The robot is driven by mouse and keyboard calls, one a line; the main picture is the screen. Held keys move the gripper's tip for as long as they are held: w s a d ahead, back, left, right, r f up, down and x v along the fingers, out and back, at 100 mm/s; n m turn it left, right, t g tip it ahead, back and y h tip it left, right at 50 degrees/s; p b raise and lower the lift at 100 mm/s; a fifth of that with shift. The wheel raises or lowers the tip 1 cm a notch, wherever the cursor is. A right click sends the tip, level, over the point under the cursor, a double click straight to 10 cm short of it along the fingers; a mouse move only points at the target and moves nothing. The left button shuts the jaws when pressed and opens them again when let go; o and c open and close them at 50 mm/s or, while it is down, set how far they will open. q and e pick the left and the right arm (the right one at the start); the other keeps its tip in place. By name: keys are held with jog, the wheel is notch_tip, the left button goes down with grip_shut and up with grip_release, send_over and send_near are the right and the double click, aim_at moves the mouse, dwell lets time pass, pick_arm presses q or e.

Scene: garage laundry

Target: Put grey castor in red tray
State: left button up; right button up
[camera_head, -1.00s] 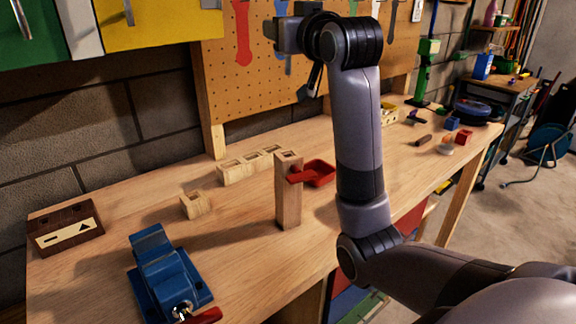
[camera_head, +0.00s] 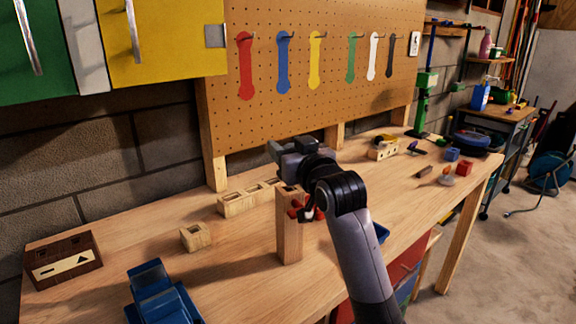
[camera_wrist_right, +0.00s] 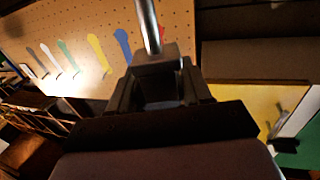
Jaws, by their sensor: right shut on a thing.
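I cannot tell whether the castor touches the tray. My left gripper is not in view.
The wooden post (camera_head: 289,238) stands close to the gripper. A blue tray (camera_head: 381,233) is partly hidden by my arm. A blue vise (camera_head: 160,295) and wooden blocks (camera_head: 238,203) are to the left. Small loose parts (camera_head: 447,180) lie at the right of the bench.

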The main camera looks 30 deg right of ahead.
jog(key=shift+f, duration=1.9)
jog(key=shift+f, duration=0.1)
jog(key=shift+f, duration=0.1)
jog(key=o, duration=1.1)
